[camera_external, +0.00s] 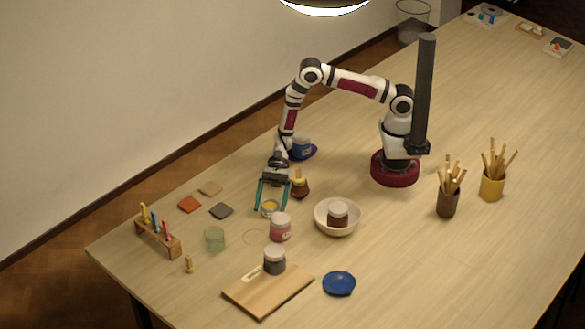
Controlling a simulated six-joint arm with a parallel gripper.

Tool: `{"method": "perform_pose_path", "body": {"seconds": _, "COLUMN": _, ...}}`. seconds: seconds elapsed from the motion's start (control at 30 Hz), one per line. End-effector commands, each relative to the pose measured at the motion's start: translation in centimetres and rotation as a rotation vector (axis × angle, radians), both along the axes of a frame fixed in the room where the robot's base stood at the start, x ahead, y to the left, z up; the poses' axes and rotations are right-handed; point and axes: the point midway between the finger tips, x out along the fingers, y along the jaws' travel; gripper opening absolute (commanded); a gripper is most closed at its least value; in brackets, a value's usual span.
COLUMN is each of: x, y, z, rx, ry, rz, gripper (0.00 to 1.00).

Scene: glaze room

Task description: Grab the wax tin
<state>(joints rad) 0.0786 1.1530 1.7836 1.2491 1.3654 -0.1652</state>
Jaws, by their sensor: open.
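A small round tin with a yellow top (268,207), which looks like the wax tin, sits on the table. My gripper (272,207) points down at it, with its two teal fingers apart. In this view one finger shows at the tin's left and the other at its right. The fingertips are close to table height. I cannot tell whether either finger touches the tin. The tin's upper edge is partly hidden by the gripper.
A pink-labelled jar (280,227) stands just in front, and a brown bottle (300,187) close at the right. A white bowl (320,217) holds another jar. A green glass (214,239) stands left. A wooden board (240,295) bears a dark jar. The table is clear at right front.

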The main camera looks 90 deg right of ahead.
Motion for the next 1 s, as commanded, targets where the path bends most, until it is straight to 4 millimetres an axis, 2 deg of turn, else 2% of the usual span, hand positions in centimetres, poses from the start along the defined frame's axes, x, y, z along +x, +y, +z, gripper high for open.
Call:
{"method": "perform_pose_path", "body": {"seconds": 0.1, "x": 0.15, "y": 0.79, "z": -0.36, "rx": 0.000, "ry": 0.001, "rz": 0.001, "gripper": 0.86}}
{"method": "perform_pose_path", "body": {"seconds": 0.27, "x": 0.16, "y": 0.77, "z": -0.33, "rx": 0.000, "ry": 0.001, "rz": 0.000, "gripper": 0.86}}
{"method": "perform_pose_path", "body": {"seconds": 0.73, "x": 0.15, "y": 0.72, "z": -0.32, "rx": -0.001, "ry": 0.000, "rz": 0.000, "gripper": 0.03}}
{"method": "perform_pose_path", "body": {"seconds": 0.77, "x": 0.15, "y": 0.72, "z": -0.31, "rx": -0.001, "ry": 0.000, "rz": 0.000, "gripper": 0.00}}
{"method": "perform_pose_path", "body": {"seconds": 1.0, "x": 0.17, "y": 0.73, "z": -0.18, "rx": 0.000, "ry": 0.000, "rz": 0.000, "gripper": 0.00}}
